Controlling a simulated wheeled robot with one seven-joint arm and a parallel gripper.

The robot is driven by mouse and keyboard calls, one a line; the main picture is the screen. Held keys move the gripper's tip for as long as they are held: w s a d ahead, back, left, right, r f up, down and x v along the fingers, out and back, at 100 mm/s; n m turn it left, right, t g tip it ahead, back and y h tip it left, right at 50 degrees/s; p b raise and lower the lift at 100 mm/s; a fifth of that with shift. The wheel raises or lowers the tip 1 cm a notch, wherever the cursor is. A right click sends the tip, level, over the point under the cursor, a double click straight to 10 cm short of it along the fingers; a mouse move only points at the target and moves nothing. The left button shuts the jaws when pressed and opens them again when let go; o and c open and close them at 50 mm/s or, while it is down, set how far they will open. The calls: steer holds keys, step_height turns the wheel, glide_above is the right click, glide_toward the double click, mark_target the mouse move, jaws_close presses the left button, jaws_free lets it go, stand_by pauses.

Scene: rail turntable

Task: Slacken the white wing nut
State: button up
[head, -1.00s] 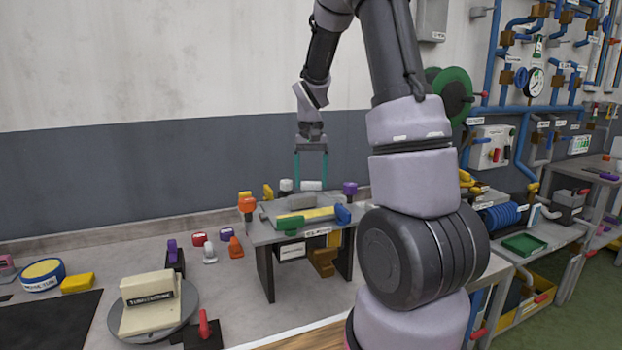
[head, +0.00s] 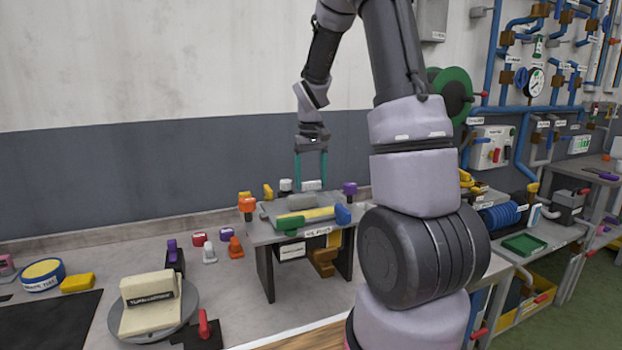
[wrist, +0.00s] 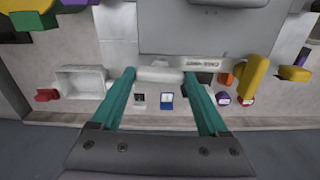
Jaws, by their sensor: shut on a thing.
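The white wing nut (head: 312,185) is a pale, rounded bar at the back of the small grey raised stand (head: 262,236) in the head view. My gripper (head: 311,183) points down with one teal finger at each end of the bar. In the wrist view the wing nut (wrist: 160,74) spans the space between the fingertips of my gripper (wrist: 159,74), which is shut on it. The nut's underside and any thread below it are hidden.
A yellow bar with a green end (head: 291,224) and a blue end (head: 343,214) lies in front on the stand. An orange knob (head: 247,204) is at left, a purple knob (head: 350,188) at right. A turntable (head: 186,318) bears a cream block.

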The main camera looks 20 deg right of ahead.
steer(key=o, duration=1.2)
steer(key=shift+o, duration=0.2)
steer(key=shift+r, duration=0.1)
step_height(320, 180, up, 11)
steer(key=shift+f, duration=0.2)
steer(key=s+a+r+m+t, duration=0.1)
steer(key=s+a+r+t, duration=0.1)
steer(key=s, duration=0.5)
steer(key=s+a+r+m+t+y, duration=0.1)
steer(key=s+a+r+t, duration=0.1)
steer(key=s, duration=0.5)
steer(key=s+a+r+m+t+y, duration=0.1)
steer(key=s+a+r+t, duration=0.2)
steer(key=s, duration=0.4)
steer(key=shift+s+a+r, duration=0.4)
steer(key=shift+a+r, duration=0.15)
steer(key=shift+r, duration=0.25)
